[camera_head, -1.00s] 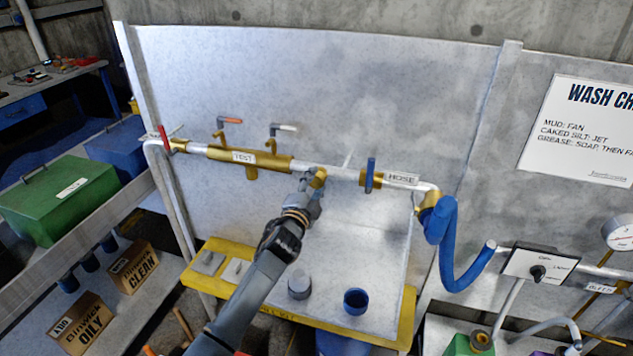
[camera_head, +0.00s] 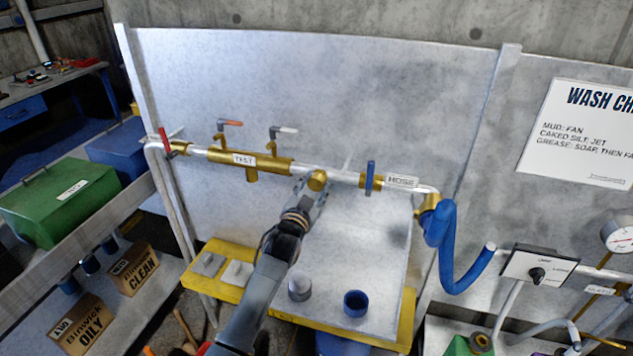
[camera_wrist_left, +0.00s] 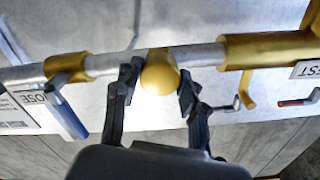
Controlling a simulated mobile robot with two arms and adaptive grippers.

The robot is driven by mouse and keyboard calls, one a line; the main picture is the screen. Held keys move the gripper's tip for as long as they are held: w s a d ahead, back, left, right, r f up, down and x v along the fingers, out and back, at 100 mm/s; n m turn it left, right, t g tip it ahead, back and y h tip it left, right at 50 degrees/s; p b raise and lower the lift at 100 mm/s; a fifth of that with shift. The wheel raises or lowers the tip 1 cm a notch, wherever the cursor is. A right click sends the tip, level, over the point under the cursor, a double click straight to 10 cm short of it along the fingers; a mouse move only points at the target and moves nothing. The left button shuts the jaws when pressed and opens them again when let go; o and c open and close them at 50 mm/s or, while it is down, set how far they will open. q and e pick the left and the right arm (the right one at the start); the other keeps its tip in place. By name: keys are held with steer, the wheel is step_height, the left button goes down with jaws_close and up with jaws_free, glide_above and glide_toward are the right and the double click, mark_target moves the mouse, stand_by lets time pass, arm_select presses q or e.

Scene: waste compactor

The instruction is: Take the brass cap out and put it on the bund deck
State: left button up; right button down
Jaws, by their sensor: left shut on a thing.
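The brass cap (camera_head: 318,180) sits at the pipe, between the TEST brass section and the blue-handled HOSE valve. In the left wrist view the round brass cap (camera_wrist_left: 160,73) lies between the two fingers, in front of the grey pipe. My left gripper (camera_head: 314,188) is shut on the cap. It also shows in the left wrist view (camera_wrist_left: 158,88). Whether the cap is still seated on the pipe cannot be told. The yellow-edged bund deck (camera_head: 330,318) lies below, with a grey cup (camera_head: 299,289) and a blue cup (camera_head: 356,302) on it. My right gripper is not in view.
Two grey blocks stand on the deck's left part, one of them this block (camera_head: 237,273). The blue valve handle (camera_head: 370,178) is just right of the cap. A blue hose (camera_head: 447,250) hangs at the right. The deck's middle has free room.

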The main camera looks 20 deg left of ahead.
arm_select(q)
steer(key=shift+n, duration=0.7)
steer(key=o, duration=1.4)
steer(key=shift+c, duration=0.2)
steer(key=shift+c, duration=0.4)
